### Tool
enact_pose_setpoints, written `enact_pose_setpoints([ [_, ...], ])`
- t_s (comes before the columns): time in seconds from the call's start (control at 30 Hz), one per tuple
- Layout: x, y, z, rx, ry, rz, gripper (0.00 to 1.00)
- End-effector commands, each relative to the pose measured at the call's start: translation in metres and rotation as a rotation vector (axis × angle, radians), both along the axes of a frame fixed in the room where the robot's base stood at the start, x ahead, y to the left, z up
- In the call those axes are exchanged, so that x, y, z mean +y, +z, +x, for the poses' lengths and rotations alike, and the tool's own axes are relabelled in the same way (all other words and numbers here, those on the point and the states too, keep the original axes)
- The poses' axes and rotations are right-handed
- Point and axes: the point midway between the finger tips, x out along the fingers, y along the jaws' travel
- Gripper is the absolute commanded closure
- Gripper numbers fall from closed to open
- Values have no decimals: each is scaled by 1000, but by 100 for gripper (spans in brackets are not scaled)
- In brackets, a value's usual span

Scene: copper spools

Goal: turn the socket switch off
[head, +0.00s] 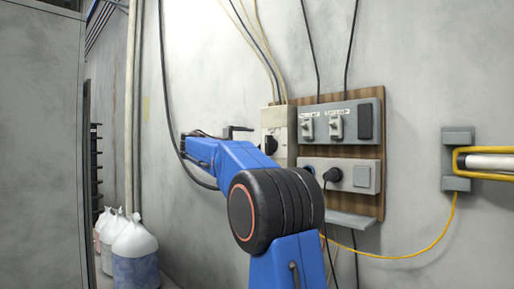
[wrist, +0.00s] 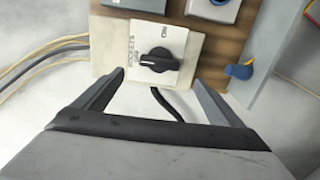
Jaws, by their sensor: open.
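The socket switch is a black rotary knob (wrist: 157,60) on a cream box (wrist: 185,62) with the lettering SOCKETS, OFF and ON. Its grip lies roughly level in the wrist view, one end toward the OFF lettering on the left; ON is at the upper right. In the head view the knob (head: 270,145) shows on the box (head: 280,122), left of the wooden board. My gripper (wrist: 158,79) is open and empty, its fingertips apart on either side just below the knob. In the head view my gripper (head: 236,131) is left of the box, partly hidden by my arm.
The wooden board (head: 340,151) carries a grey switch panel (head: 350,108) and a socket strip (head: 361,177) with a black plug (head: 331,175). Cables run above and below the box.

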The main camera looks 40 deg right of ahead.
Motion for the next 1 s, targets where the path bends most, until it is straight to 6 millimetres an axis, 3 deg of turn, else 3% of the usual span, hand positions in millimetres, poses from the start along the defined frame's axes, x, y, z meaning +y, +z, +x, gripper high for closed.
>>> enact_pose_setpoints([
  [0.2, 41, 0, -3, 0, 3, 0, 9],
  [0.4, 60, 0, -5, 1, 1, 1, 9],
  [1.0, 65, 0, -5, 0, 0, 0, 9],
])
